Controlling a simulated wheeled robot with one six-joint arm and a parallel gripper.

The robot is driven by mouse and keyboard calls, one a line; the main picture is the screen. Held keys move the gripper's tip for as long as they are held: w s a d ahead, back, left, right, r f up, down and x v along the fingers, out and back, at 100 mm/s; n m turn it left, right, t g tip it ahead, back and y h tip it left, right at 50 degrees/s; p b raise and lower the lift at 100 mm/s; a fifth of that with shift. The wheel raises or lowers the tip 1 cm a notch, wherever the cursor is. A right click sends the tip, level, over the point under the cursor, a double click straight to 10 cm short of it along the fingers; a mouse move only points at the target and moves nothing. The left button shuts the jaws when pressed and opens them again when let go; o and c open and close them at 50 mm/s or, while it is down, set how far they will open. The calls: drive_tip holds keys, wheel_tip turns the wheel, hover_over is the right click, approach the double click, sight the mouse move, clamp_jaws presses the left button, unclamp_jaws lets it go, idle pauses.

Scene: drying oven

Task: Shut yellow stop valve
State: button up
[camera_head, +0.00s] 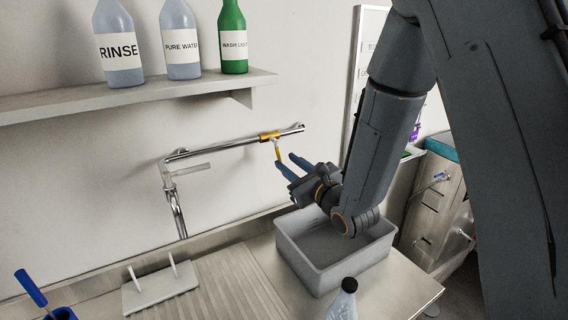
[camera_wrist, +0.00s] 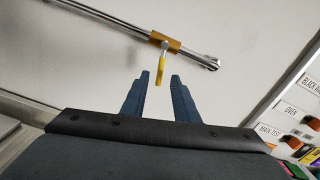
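The yellow stop valve (camera_head: 269,136) sits on a chrome pipe on the wall, and its yellow handle (camera_head: 278,153) hangs down from it. In the wrist view the brass-yellow valve body (camera_wrist: 165,42) is on the slanted pipe, with the yellow lever (camera_wrist: 161,75) pointing down. My gripper (camera_head: 287,163) is just below and to the right of the handle in the head view.
A grey basin (camera_head: 300,262) stands on the counter below my gripper. A shelf (camera_head: 130,95) with a rinse bottle (camera_head: 118,48), a pure water bottle (camera_head: 181,45) and a green bottle (camera_head: 233,40) is above left. A faucet spout (camera_head: 190,170) hangs at left. A small bottle (camera_head: 343,300) is in front.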

drive_tip(key=shift+b+v, duration=0.6)
drive_tip(key=shift+v, duration=1.75)
drive_tip(key=shift+c, duration=0.4)
